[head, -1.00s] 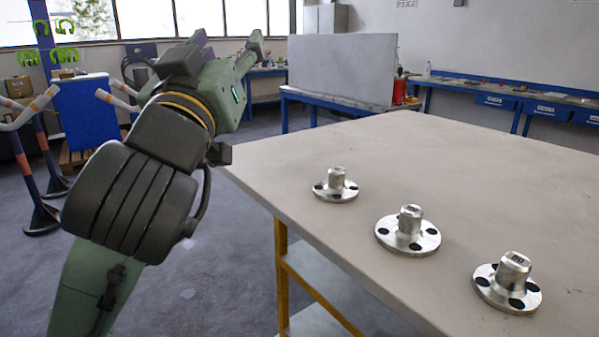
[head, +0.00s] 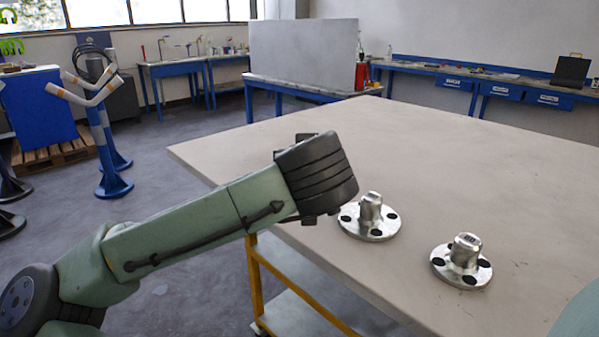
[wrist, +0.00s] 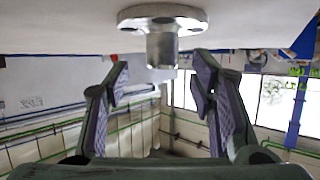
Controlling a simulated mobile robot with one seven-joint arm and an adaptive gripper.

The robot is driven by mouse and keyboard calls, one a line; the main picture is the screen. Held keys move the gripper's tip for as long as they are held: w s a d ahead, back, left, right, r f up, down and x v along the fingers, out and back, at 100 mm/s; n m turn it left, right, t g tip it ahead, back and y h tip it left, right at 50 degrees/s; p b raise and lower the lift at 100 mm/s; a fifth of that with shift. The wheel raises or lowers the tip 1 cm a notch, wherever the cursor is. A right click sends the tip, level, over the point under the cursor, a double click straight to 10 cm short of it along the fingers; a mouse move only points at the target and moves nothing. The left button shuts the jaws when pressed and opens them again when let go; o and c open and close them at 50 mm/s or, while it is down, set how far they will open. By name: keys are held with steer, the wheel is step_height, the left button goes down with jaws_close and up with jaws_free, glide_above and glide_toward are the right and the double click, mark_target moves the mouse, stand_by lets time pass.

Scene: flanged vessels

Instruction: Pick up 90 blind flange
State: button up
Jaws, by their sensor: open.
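Two silver blind flanges with round hubs and dark bolt holes show on the table in the head view: a middle flange (head: 382,231) and a right flange (head: 472,275). Marks on the hub tops are too small to read, so I cannot tell which is the 90. A third flange is hidden behind my arm. In the wrist view, which is upside down, one flange (wrist: 162,20) has its hub pointing at the gap between my fingers. My gripper (wrist: 160,70) is open and empty, apart from that hub. The head view hides my gripper behind the arm.
The flanges stand near the left edge of the large pale table (head: 480,170). Its far part is clear. Yellow legs (head: 256,285) and a lower shelf are below. A grey panel (head: 303,52) on a blue bench stands behind.

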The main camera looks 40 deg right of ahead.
steer(key=p+x, duration=0.1)
steer(key=x, duration=0.3)
steer(key=shift+a, duration=0.1)
steer(key=shift+c, duration=0.5)
jaws_close()
steer(key=shift+r, duration=0.1)
stand_by(0.3)
